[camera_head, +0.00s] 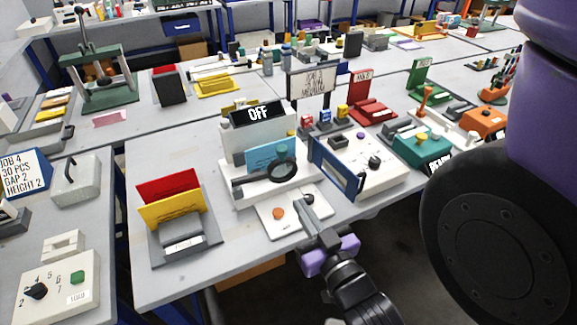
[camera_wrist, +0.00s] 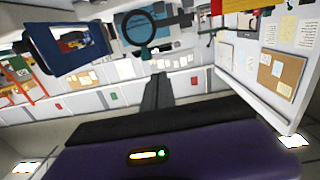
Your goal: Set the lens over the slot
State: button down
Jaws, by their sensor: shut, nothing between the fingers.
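A white plate with an orange button (camera_head: 278,212) lies in front, by my gripper. A blue-framed panel (camera_head: 335,168) stands close on the right, and a red and yellow file holder (camera_head: 172,200) on the left.

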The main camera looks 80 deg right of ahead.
jog(key=d+m+g+h, duration=0.1)
jog(key=d, duration=0.2)
jog(key=p, duration=0.3)
send_near(286, 153)
jog(key=x, duration=0.5)
jog(key=shift+w, duration=0.35)
jog(key=shift+w+d+f, duration=0.1)
jog(key=shift+w+d, duration=0.25)
jog(key=shift+d, duration=0.15)
jog(key=shift+b+x, duration=0.4)
jog(key=shift+x, duration=0.6)
jog(key=shift+s+d, duration=0.1)
jog(key=shift+s, duration=0.15)
